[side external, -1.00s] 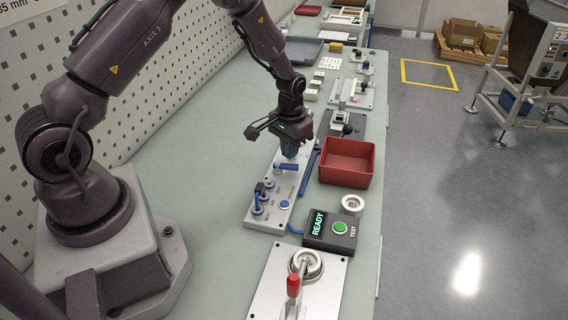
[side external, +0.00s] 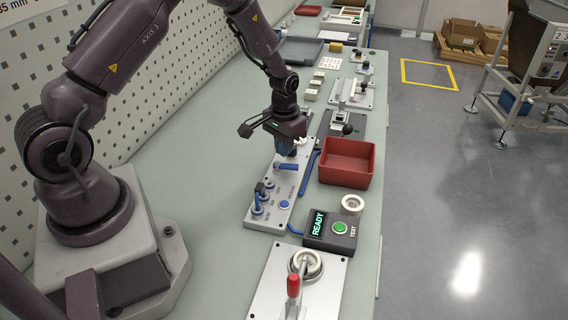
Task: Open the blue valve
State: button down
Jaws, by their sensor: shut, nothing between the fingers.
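The blue valve (side external: 287,166) shows as a short blue lever on the grey panel (side external: 271,210) in the middle of the bench. The lever lies roughly crosswise to the panel's length. My gripper (side external: 287,153) points down just beyond the lever, over the panel's far part. It is shut and empty, and its fingertips are small and partly dark here. Whether they touch the lever or are apart from it I cannot tell.
Small blue fittings (side external: 257,208) and a blue button (side external: 284,204) are on the panel's near half. A red bin (side external: 347,163) stands right of it. A box reading READY (side external: 331,231) with a green button and a red-handled clamp (side external: 293,285) are nearer.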

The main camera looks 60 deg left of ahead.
jog(key=shift+s+a, duration=0.2)
dwell(0.5)
jog(key=shift+s+d, duration=0.2)
jog(key=shift+d, duration=0.9)
jog(key=shift+s+d, duration=0.2)
jog(key=shift+d, duration=0.95)
jog(key=shift+s+d, duration=0.2)
jog(key=shift+d, duration=0.9)
notch_tip(320, 180, up, 7)
